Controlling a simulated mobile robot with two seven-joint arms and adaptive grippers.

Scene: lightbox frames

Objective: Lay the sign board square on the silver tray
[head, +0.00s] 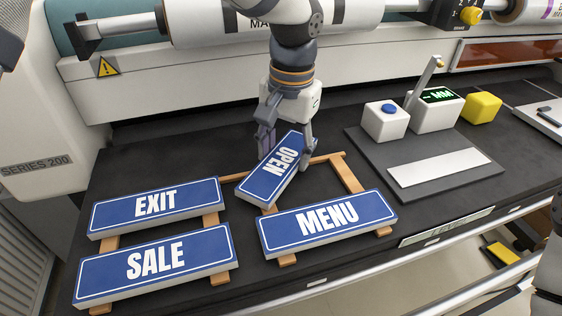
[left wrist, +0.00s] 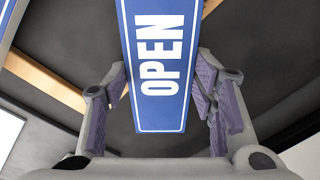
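The blue OPEN sign board (head: 273,170) is turned askew to the other signs, over the back of the right wooden rack (head: 347,172). My left gripper (head: 287,150) has a finger at each long edge of this board and appears shut on it. The left wrist view shows the board (left wrist: 160,60) between the fingertips (left wrist: 162,75), lettering facing the camera. I cannot tell whether the board still touches the rack. The pale silver tray (head: 440,168) lies bare on a dark grey base to the right. My right gripper is out of view.
EXIT (head: 155,205) and SALE (head: 155,264) signs lie on the left rack; MENU (head: 327,220) lies in front on the right rack. Behind the tray stand a blue-button box (head: 386,122), a display box (head: 436,112) and a yellow block (head: 482,107). A large machine spans the back.

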